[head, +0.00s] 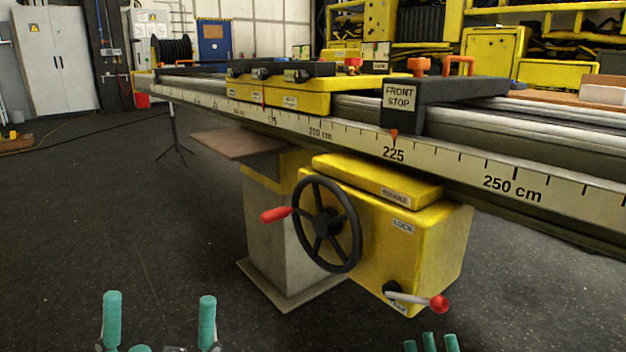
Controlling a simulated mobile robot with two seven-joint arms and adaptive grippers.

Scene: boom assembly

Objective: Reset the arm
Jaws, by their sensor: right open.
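The long boom arm (352,143) runs from the far left to the near right, with a centimetre scale along its side. A dark block labelled FRONT STOP (440,96) sits on it, with a red pointer (394,134) near 225. A yellow carriage (285,95) sits farther along. Below is a yellow housing (420,245) with a black handwheel (328,224), its red handle (276,214) at the left. A lever with a red knob (438,303) points right. My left gripper (160,322) is low, empty, its teal fingers spread. My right gripper (430,343) is open, mostly cut off below. Both are apart from everything.
A grey pedestal (270,230) on a base plate supports the housing. A brown board (235,143) juts out left of it. A thin tripod (174,130) stands behind. Dark floor at the left is mostly clear. Grey cabinets (55,60) and yellow racks (495,55) line the back.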

